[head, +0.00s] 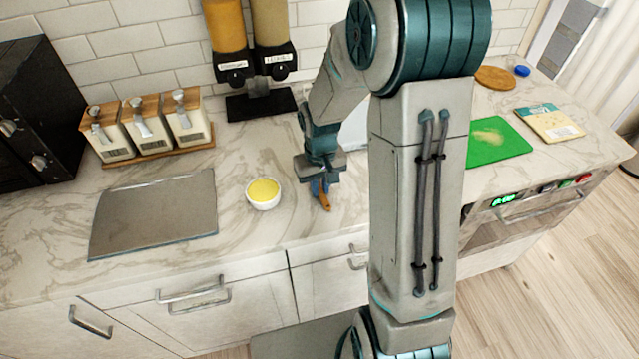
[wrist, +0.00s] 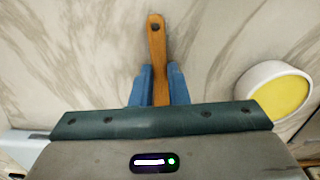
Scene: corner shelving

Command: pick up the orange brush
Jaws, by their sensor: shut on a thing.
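The orange brush (wrist: 156,45) shows in the wrist view as an orange-brown handle with a dark hole near its end. My gripper (wrist: 159,85) has its two blue fingers on either side of the handle, shut on it. The rest of the brush is hidden behind the gripper body. In the head view the brush (head: 323,198) points down from my gripper (head: 319,186), over the counter near its front edge. I cannot tell whether it touches the counter.
A white bowl with yellow contents (head: 263,193) stands just left of my gripper. A grey board (head: 155,214), canisters (head: 146,129) and a cereal dispenser (head: 258,107) are farther left and back. A green board (head: 497,142) lies to the right, beyond my arm.

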